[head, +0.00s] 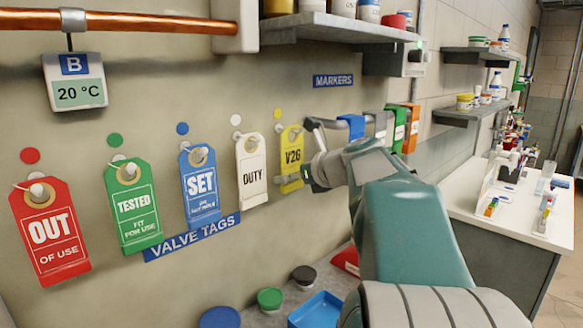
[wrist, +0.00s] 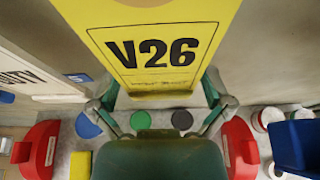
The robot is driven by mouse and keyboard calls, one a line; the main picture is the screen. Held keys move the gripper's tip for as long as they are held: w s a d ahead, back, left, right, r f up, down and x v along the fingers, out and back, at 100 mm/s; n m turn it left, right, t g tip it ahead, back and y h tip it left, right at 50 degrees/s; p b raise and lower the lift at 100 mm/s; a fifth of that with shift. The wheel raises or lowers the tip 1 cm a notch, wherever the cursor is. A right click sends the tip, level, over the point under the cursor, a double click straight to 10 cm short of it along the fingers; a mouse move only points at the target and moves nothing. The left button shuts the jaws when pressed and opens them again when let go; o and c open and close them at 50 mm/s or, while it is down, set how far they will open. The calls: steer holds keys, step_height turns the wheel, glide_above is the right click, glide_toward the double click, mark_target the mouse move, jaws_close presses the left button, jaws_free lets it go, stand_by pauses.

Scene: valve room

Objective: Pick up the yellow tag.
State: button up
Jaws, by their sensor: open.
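The yellow tag (head: 291,158), marked V26, hangs from a peg on the wall under a yellow dot, at the right end of a row of tags. My gripper (head: 312,152) is close to its right side in the head view and hides part of the wall there. In the wrist view the yellow tag (wrist: 155,48) fills the upper middle. My gripper (wrist: 160,92) is open, with one finger on each side of the tag's lower part. I cannot tell whether the fingers touch it.
A white DUTY tag (head: 251,170) hangs left of it, then blue, green and red tags. Markers (head: 380,124) hang on the wall to the right. Below are round lids (head: 270,298) and a blue tray (head: 315,309). A shelf (head: 335,28) juts out above.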

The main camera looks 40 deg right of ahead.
steer(key=c, duration=0.6)
steer(key=shift+o, duration=0.2)
steer(key=shift+r, duration=0.5)
steer(key=shift+r, duration=0.3)
steer(key=shift+s, duration=0.6)
steer(key=shift+s, duration=0.2)
